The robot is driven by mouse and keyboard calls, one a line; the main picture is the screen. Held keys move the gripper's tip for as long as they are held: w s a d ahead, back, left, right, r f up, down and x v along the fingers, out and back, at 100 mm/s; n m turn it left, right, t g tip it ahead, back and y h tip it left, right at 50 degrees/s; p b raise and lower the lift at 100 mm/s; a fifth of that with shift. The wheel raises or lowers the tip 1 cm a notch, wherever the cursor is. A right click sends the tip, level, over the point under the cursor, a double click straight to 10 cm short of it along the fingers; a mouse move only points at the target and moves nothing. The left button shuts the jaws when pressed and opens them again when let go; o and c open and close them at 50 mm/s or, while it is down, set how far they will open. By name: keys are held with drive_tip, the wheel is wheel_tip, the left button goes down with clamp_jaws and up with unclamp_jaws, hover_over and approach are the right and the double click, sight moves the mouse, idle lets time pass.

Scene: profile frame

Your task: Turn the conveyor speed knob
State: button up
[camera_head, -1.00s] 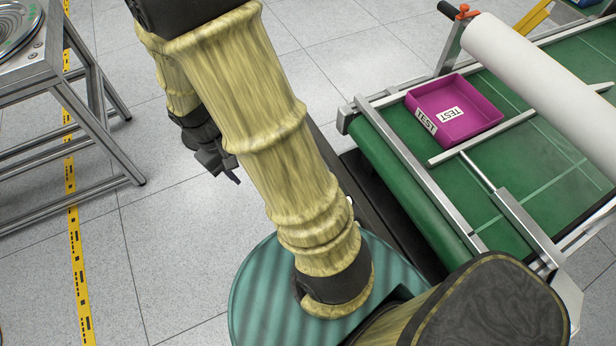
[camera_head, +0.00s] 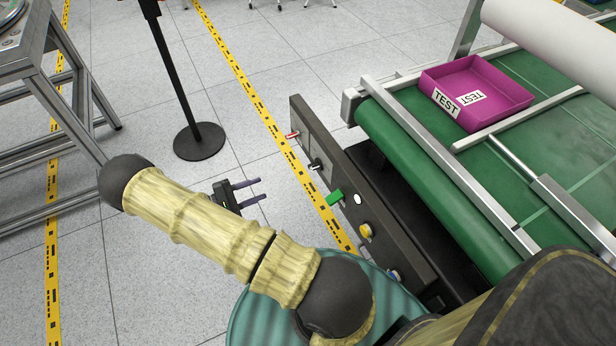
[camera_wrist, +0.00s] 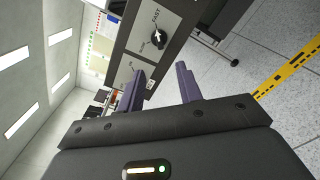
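The speed knob is a black rotary knob (camera_wrist: 158,40) on a grey plate marked FAST and SLOW in the wrist view. In the head view, a small black knob (camera_head: 316,164) on the side panel of the conveyor looks like the same one. My gripper (camera_head: 263,188) is open and empty, left of the panel and apart from it, with its fingers pointing right toward it. In the wrist view the two dark purple fingertips (camera_wrist: 160,73) are spread below the knob.
The control panel (camera_head: 325,150) also carries a red switch (camera_head: 293,134), a green control (camera_head: 335,196) and a yellow button (camera_head: 366,231). A magenta TEST bin (camera_head: 480,95) sits on the green conveyor. A black post base (camera_head: 199,142) and a metal frame stand left.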

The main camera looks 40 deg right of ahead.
sight(310, 169)
drive_tip(key=shift+w+f, duration=0.15)
drive_tip(key=shift+f, duration=0.1)
drive_tip(key=shift+d, duration=0.1)
drive_tip(key=x, duration=1.7)
drive_tip(key=shift+d+r, duration=0.15)
drive_tip(key=shift+r, duration=0.05)
clamp_jaws()
